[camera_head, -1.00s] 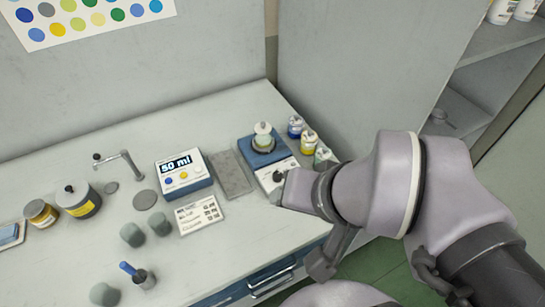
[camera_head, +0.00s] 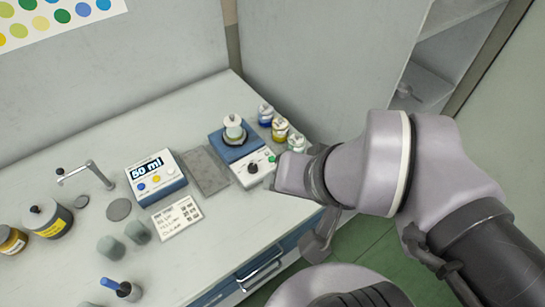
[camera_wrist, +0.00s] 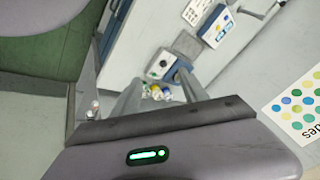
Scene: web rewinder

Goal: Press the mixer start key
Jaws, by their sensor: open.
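The mixer (camera_head: 226,146) is a blue unit with a white front panel and a small white-capped container on top. The panel carries a black knob (camera_head: 253,168) and a small green key (camera_head: 271,158). My gripper (camera_head: 278,182) is beside the panel's right end, apart from the knob; its fingertips are hard to make out in the head view. In the wrist view, my gripper (camera_wrist: 160,88) has its two grey fingers apart with nothing held. The mixer (camera_wrist: 181,69) shows beyond them, partly behind one finger.
A dosing unit (camera_head: 158,186) reading "50 ml" stands left of the mixer, with a grey mat (camera_head: 206,170) between. A label card (camera_head: 177,216) lies in front. Small paint bottles (camera_head: 281,130) stand right of the mixer, near my arm. Pots and a spouted stand occupy the left.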

